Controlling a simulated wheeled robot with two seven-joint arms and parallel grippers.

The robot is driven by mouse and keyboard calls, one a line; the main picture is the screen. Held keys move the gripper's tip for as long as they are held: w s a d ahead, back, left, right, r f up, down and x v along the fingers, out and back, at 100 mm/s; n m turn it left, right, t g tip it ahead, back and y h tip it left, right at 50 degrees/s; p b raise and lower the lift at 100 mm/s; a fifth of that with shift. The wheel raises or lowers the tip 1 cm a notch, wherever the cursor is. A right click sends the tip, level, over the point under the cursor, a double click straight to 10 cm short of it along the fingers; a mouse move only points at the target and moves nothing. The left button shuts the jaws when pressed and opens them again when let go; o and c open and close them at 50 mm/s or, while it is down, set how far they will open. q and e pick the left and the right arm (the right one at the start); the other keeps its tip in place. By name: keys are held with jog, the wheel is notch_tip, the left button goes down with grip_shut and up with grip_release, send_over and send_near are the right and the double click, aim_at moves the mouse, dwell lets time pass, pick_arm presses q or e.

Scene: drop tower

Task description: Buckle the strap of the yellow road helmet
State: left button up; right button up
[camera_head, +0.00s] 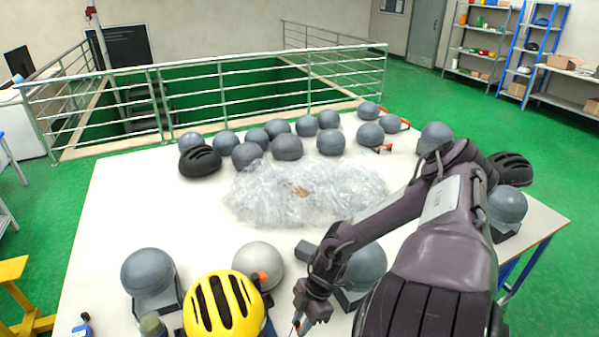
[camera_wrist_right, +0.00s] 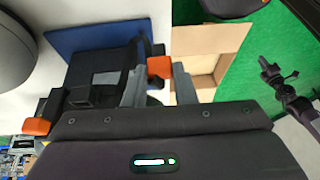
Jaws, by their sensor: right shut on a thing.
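The yellow helmet (camera_head: 222,303) with black vents stands at the front of the white table, its lower part cut off by the picture edge. An orange buckle piece (camera_head: 260,276) shows at its right side. My right gripper (camera_head: 297,323) is low, right of the helmet. In the right wrist view its fingers (camera_wrist_right: 158,90) are shut on an orange buckle piece (camera_wrist_right: 160,67) beside a dark strap or stand part. A second orange piece (camera_wrist_right: 37,127) lies apart to the left there. Whether the two pieces belong to one strap I cannot tell. My left gripper is not in view.
Grey dome heads (camera_head: 149,273) stand close around the helmet, with several more at the back. A heap of clear plastic wrap (camera_head: 300,193) covers the table's middle. A black helmet (camera_head: 200,161) sits at back left. An open cardboard box (camera_wrist_right: 205,58) shows in the wrist view.

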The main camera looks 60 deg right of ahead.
jog(key=shift+w+a+f+b, duration=1)
jog(key=shift+a+b, duration=1.35)
jog(key=shift+a, duration=2.35)
jog(key=shift+w+a+f+b, duration=1)
jog(key=shift+a+b, duration=1.3)
jog(key=shift+a, duration=2.4)
jog(key=shift+w+a+r+b, duration=1.25)
jog(key=shift+w+a, duration=3.6)
jog(key=shift+w, duration=1.1)
jog(key=w+d+r+p, duration=0.4)
jog(key=d+r, duration=0.1)
jog(key=w+d+r+p, duration=0.3)
jog(key=w+d+r, duration=0.1)
jog(key=w+d, duration=0.1)
jog(key=shift+d+r+p, duration=0.15)
jog(key=shift+r+p, duration=0.25)
jog(key=shift+f+b, duration=0.4)
jog(key=shift+f, duration=0.5)
